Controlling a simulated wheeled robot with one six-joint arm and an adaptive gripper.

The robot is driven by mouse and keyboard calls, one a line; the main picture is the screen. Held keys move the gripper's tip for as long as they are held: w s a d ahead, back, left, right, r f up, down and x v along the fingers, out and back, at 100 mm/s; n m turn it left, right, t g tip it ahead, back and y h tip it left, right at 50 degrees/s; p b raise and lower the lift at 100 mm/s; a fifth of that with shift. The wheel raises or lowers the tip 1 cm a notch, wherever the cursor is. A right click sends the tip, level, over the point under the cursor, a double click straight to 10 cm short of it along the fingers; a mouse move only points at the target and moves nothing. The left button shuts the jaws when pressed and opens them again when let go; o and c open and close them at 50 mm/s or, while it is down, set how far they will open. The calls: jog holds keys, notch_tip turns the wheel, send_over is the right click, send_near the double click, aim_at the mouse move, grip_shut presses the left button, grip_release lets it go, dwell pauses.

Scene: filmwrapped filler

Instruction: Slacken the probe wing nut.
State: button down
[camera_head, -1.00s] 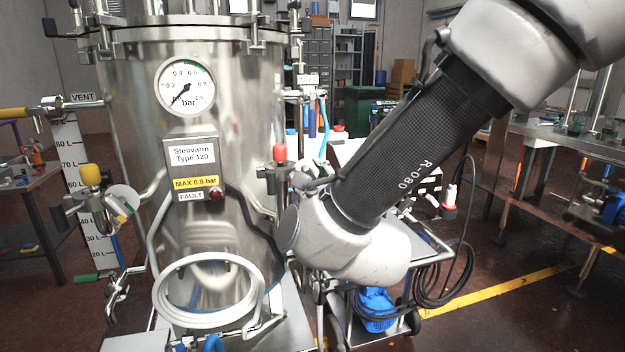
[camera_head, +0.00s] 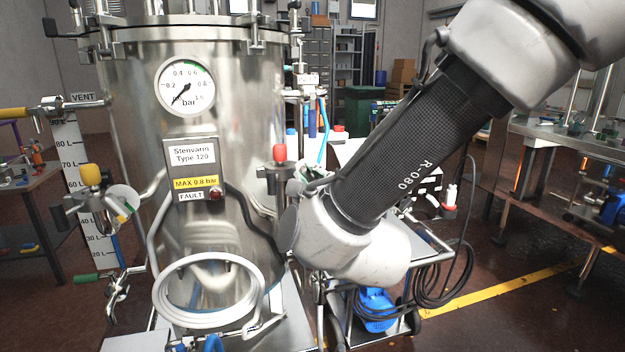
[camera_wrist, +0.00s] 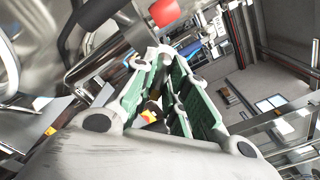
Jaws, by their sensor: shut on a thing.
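In the wrist view my gripper (camera_wrist: 166,62) has its two green-padded fingers drawn together at the tips. They are closed on a small part beside the steel vessel, which I take to be the probe wing nut. The fingertips hide most of it, so its wings and turn cannot be made out. In the head view my arm reaches down to the right of the steel vessel (camera_head: 120,110), and its wrist hides the gripper and the nut. The vessel carries a round pressure gauge (camera_head: 186,86) and a "Stenvann Type 120" label (camera_head: 191,153).
A red-capped fitting (camera_head: 279,153) stands just left of my arm, and a red part (camera_wrist: 164,12) shows near the fingertips. A coiled white hose (camera_head: 162,290) hangs in front. A cart with a blue pump (camera_head: 376,310) and black cable stands at right. Open floor lies beyond.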

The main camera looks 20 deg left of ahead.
jog(key=n, duration=0.6)
jog(key=shift+f, duration=0.1)
jog(key=n, duration=0.5)
jog(key=shift+f+n, duration=0.1)
jog(key=shift+n, duration=0.3)
jog(key=n, duration=1.1)
jog(key=shift+f, duration=0.1)
jog(key=c, duration=1.4)
grip_release()
